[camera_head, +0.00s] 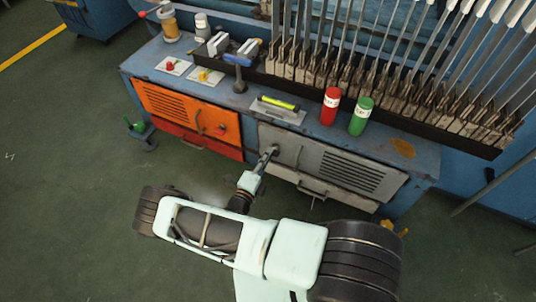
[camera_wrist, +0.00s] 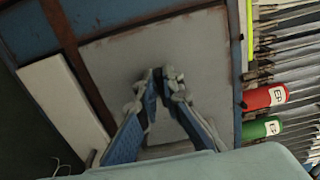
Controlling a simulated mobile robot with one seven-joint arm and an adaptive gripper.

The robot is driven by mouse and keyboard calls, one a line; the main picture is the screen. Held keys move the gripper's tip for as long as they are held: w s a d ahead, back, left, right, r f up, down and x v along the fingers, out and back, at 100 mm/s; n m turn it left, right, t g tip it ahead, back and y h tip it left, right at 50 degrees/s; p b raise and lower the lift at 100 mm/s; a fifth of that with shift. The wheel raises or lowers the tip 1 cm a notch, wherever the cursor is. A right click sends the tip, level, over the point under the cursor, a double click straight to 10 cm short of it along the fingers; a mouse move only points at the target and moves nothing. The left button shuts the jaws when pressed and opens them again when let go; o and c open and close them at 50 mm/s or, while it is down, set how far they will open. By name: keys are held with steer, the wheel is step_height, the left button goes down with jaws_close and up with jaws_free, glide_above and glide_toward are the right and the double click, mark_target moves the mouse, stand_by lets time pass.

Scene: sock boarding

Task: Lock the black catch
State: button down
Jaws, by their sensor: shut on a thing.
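My gripper (camera_head: 270,152) is at the left part of the grey door (camera_head: 340,172) on the blue cabinet's front. In the wrist view, my gripper (camera_wrist: 159,78) has its two blue-sided fingers drawn together at the tips against the grey door panel (camera_wrist: 190,50). A small dark piece, seemingly the black catch (camera_wrist: 157,74), shows between the fingertips and is mostly hidden by them. Its exact turn cannot be told. In the head view the fingers cover that spot. The grey door looks flush with the cabinet front.
An orange door (camera_head: 180,112) is left of the grey one. A drawer with a handle (camera_head: 312,191) lies below the grey door.

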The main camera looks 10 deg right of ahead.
stand_by(0.5)
steer(key=c, duration=2.1)
jaws_free()
steer(key=v, duration=1.2)
